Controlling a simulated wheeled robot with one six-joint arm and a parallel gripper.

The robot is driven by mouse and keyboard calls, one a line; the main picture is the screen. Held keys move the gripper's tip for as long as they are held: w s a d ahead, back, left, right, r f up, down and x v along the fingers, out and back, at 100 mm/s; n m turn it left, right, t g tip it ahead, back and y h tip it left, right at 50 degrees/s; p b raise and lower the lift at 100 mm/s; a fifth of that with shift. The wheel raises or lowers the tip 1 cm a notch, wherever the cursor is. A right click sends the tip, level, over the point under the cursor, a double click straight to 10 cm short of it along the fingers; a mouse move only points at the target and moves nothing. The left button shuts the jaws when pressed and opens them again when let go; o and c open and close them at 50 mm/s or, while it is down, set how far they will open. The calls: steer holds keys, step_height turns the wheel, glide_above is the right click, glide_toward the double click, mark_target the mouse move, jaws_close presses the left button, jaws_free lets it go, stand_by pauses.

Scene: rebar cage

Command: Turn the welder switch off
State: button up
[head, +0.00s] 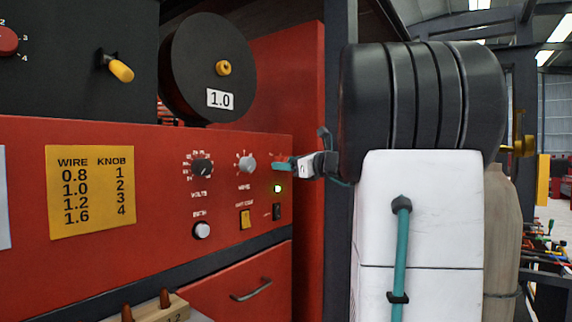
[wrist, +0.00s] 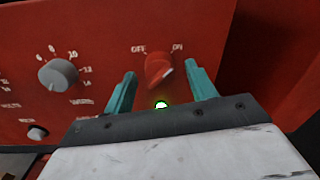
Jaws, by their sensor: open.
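The welder switch is a red rotary knob (wrist: 158,68) on the red front panel, with OFF printed to its upper left and ON to its upper right. My gripper (wrist: 157,88) is open, one teal finger on each side of the knob, with visible gaps between. In the head view my gripper (head: 291,166) is at the panel's right end and hides most of the switch. A green lamp (wrist: 161,105) glows just below the knob, and the lamp also shows in the head view (head: 278,188).
A grey knob (wrist: 58,74) is left of the switch. The volts knob (head: 201,167), a yellow rocker (head: 245,219) and a black rocker (head: 277,211) are on the same panel. A wire spool (head: 195,70) stands above it. A dark post (head: 337,80) rises right of the welder.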

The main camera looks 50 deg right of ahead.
steer(key=shift+w, duration=0.3)
steer(key=c, duration=1)
steer(key=shift+o, duration=0.2)
